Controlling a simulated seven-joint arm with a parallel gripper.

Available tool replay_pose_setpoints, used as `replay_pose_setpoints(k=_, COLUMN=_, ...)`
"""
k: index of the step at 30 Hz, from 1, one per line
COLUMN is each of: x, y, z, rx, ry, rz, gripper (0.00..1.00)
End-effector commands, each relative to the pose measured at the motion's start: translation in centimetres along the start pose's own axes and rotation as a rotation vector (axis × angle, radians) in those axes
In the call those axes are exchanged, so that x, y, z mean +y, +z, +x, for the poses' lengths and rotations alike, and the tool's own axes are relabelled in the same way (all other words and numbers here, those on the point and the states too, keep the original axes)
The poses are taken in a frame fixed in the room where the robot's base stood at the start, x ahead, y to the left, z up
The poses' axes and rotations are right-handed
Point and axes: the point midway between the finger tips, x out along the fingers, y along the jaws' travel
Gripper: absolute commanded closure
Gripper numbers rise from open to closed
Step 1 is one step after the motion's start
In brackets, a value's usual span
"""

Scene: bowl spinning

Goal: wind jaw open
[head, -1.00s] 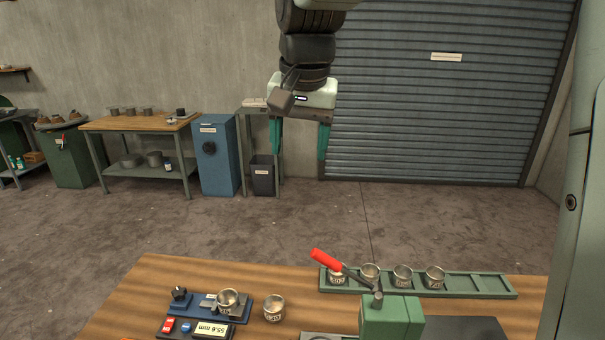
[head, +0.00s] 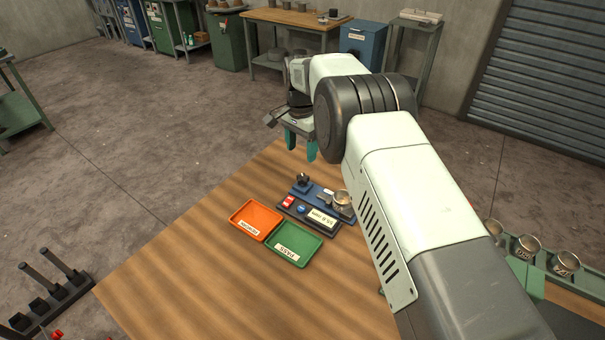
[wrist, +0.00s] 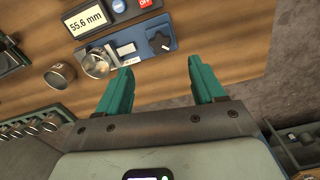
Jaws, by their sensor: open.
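A blue gauge fixture (head: 309,188) with a black knob (head: 303,180) lies on the wooden bench. A metal ring-like cup (head: 341,199) sits at its jaw end. The readout (head: 322,217) beside it shows 55.6 mm in the wrist view (wrist: 86,20). My gripper (head: 300,145) is open and empty, its teal fingers pointing down above the bench. In the wrist view, the knob (wrist: 160,43) appears between and just beyond my fingertips (wrist: 160,66), apart from them. The cup (wrist: 95,63) is left of the fingers. The jaw's exact gap is too small to tell.
An orange tray (head: 242,216) and a green tray (head: 281,254) lie in front of the fixture. A loose cup (wrist: 60,76) stands near it. A green rack (head: 513,244) of cups is at the right. The bench's left part is clear.

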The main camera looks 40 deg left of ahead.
Motion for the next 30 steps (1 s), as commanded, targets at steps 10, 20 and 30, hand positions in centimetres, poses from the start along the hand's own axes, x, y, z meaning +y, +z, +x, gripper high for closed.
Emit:
replay_pose_setpoints(k=10, x=0.1, y=0.0, z=6.1, rx=-0.001, ry=0.002, rz=-0.001, gripper=0.32)
replay_pose_setpoints(k=20, x=0.1, y=-0.1, z=10.0, rx=0.0, ry=0.0, rz=-0.001, gripper=0.32)
replay_pose_setpoints(k=30, x=0.1, y=-0.1, z=10.2, rx=0.001, ry=-0.001, rz=-0.001, gripper=0.33)
